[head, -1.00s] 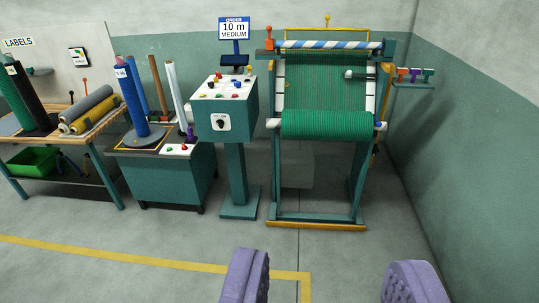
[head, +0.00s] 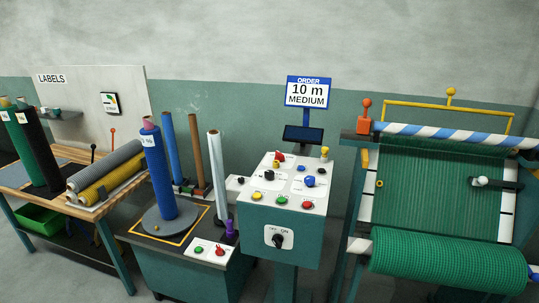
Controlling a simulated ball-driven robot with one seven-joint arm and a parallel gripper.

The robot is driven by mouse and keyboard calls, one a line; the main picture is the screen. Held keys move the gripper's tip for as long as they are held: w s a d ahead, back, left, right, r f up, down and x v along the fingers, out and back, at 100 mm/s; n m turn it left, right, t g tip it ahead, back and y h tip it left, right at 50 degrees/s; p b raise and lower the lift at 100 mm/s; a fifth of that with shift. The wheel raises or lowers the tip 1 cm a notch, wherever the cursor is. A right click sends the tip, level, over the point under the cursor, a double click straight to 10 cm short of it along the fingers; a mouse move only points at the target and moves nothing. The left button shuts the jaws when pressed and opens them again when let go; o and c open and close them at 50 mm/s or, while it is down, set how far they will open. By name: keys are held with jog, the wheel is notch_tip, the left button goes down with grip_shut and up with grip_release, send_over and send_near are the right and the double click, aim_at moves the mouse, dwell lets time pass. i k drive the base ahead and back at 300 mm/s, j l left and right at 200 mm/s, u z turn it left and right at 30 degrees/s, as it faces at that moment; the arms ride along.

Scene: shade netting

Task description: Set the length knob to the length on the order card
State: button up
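The order card (head: 308,93) is a blue-framed white sign that reads "ORDER 10 m MEDIUM". It stands on a post behind the teal control console (head: 278,235). The console's sloped white top carries several coloured knobs and buttons, among them a black knob (head: 269,175) at the left and a blue knob (head: 309,181) at the right. Their small markings are too fine to read, so I cannot tell which one is the length knob. My gripper is out of view.
A netting machine (head: 440,200) with a green roll stands close at the console's right. At the left, a teal cabinet (head: 200,278) holds a blue roll (head: 158,175) on a turntable. A wooden table (head: 30,175) with rolls is further left.

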aim_at(268, 174)
jog(key=i+z, duration=0.1)
jog(key=i, duration=0.7)
jog(key=i+j+z, duration=0.1)
jog(key=i, duration=0.75)
jog(key=i+j+z, duration=0.25)
jog(key=i+z, duration=0.15)
jog(key=i, duration=0.15)
jog(key=i+j+z, duration=0.35)
jog(key=i, duration=0.15)
